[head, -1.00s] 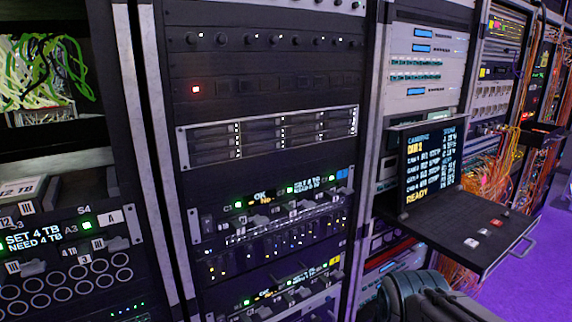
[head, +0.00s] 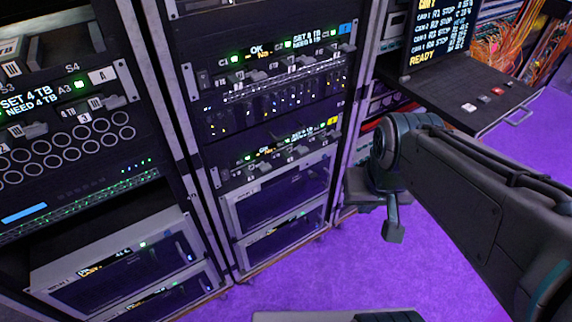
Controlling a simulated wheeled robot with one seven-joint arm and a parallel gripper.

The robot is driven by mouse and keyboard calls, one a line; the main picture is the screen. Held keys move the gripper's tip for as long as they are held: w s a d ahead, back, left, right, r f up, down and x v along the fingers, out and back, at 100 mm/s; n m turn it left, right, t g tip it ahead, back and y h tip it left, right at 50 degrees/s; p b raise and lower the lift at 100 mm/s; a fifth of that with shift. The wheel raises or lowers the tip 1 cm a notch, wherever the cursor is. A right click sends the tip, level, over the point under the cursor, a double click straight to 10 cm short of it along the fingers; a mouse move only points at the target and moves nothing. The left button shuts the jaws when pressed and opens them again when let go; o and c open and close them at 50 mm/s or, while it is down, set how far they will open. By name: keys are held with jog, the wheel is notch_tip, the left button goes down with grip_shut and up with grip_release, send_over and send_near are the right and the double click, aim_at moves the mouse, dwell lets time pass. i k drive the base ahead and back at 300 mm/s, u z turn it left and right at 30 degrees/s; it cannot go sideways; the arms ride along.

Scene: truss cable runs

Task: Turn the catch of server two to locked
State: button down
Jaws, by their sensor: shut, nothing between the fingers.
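In the head view, two server-like units with dark windows and grey frames sit low in the middle rack, an upper one (head: 280,196) and a lower one (head: 282,245). Two similar units stand low in the left rack, an upper one (head: 120,265) and a lower one (head: 165,305). I cannot read which is server two, and no catch is clear enough to tell its position. My gripper (head: 393,232) points down over the purple floor, right of the middle rack. It is shut, empty and apart from the racks.
Above the middle rack's windowed units are switch panels with small levers, one tagged blue (head: 346,28) and one tagged yellow (head: 333,122). A pull-out console shelf (head: 455,85) with a screen juts out at right. The purple floor (head: 330,270) before the racks is clear.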

aim_at(312, 175)
jog(key=u, duration=0.1)
jog(key=k, duration=1)
jog(key=z, duration=0.75)
jog(key=i, duration=1.1)
jog(key=u, duration=0.6)
